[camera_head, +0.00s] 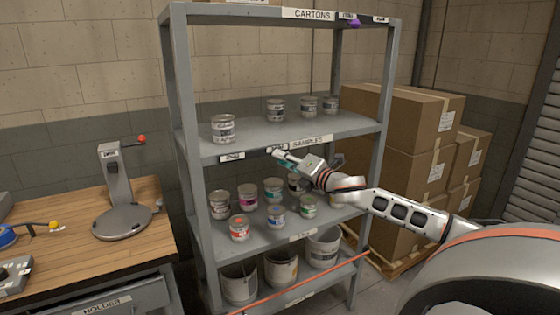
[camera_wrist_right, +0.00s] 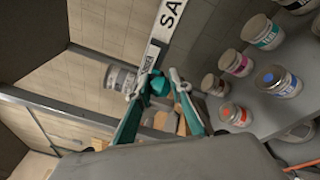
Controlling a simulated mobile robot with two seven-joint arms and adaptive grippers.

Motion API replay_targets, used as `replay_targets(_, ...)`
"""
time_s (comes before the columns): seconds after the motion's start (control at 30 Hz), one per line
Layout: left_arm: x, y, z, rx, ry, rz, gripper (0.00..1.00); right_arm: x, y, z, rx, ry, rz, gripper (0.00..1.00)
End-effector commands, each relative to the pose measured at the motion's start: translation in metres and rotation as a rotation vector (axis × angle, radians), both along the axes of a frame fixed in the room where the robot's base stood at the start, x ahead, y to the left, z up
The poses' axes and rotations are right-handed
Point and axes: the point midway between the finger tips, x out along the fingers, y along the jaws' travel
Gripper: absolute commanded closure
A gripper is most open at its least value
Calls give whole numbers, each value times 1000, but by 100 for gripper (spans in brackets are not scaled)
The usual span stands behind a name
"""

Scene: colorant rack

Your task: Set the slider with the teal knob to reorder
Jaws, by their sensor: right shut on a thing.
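The slider strip runs along the front edge of the middle shelf, with a SAMPLES label (camera_head: 307,141) and smaller labels, one at its left end (camera_head: 231,156). My right gripper (camera_head: 280,156) is at this edge, just below the middle small label (camera_head: 278,147). In the right wrist view the teal knob (camera_wrist_right: 160,86) sits between the fingers of my right gripper (camera_wrist_right: 159,80), which is shut on it. The fingers hide the knob in the head view. The small label wording is too small to read surely. My left gripper is in neither view.
A purple knob (camera_head: 354,22) is on the top shelf edge beside the CARTONS label (camera_head: 312,15). Cans stand on the shelf above, one at the left (camera_head: 223,128), and several on the shelf below. Cartons (camera_head: 413,118) are stacked right of the rack.

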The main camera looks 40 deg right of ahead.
Motion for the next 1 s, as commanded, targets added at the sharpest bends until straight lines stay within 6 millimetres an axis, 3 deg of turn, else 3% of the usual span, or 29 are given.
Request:
replay_targets(0.1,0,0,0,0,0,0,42,0,-4,1,-5,0,-9,100)
replay_targets(0.13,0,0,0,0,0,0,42,0,-5,1,-5,-1,-10,74)
replay_targets(0.2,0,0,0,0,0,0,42,0,-4,1,-5,0,-9,62)
replay_targets(0.67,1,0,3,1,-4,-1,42,-4,-2,0,-3,1,-6,62)
replay_targets(1.0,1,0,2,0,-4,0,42,-31,-1,-2,-3,3,-6,62)
